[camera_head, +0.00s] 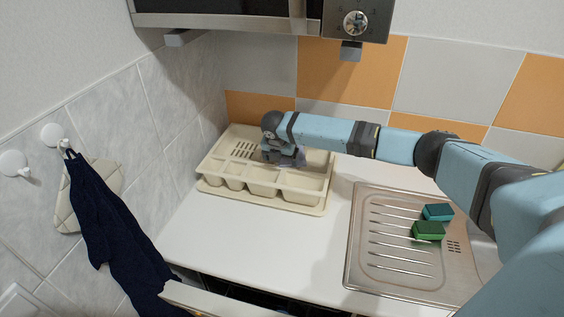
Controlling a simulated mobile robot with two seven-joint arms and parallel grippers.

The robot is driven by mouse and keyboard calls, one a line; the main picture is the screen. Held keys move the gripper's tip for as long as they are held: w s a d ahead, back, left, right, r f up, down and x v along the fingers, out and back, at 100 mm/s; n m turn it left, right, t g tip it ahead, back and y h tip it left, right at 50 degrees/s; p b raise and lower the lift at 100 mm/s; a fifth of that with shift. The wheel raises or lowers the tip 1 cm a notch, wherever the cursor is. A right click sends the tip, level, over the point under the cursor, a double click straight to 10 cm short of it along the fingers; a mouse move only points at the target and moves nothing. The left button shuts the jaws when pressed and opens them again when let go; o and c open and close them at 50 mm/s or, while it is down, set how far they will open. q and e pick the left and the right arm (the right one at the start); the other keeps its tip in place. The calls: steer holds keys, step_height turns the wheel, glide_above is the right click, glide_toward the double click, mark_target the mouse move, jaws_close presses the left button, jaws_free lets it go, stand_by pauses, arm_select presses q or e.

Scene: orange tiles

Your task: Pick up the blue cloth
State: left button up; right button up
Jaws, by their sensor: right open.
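The dark blue cloth (110,220) hangs from a white hook on the tiled wall at the left. It drapes down to the lower left, near the top edge of a drawer front. My right gripper (288,158) is at the back of the counter, over the beige compartment tray (262,205), well to the right of the cloth and apart from it. The gripper is open, and its fingers show small and partly hidden by the wrist. No cloth is at the gripper. My left gripper is out of view.
A beige pot holder (68,212) hangs behind the cloth. Another white hook (12,163) is bare. A metal drainboard (365,270) holds a teal sponge (438,212) and a green sponge (428,231). A microwave (240,12) overhangs the counter. An open drawer (215,300) juts out below.

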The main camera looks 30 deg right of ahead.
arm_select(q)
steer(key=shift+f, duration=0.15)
arm_select(e)
steer(key=shift+f, duration=0.15)
steer(key=shift+f, duration=0.15)
jaws_close()
stand_by(0.4)
arm_select(q)
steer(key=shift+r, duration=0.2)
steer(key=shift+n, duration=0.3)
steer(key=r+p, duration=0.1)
steer(key=p, duration=0.1)
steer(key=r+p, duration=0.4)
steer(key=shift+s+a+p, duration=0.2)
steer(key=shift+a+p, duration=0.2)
arm_select(e)
step_height(320, 180, up, 12)
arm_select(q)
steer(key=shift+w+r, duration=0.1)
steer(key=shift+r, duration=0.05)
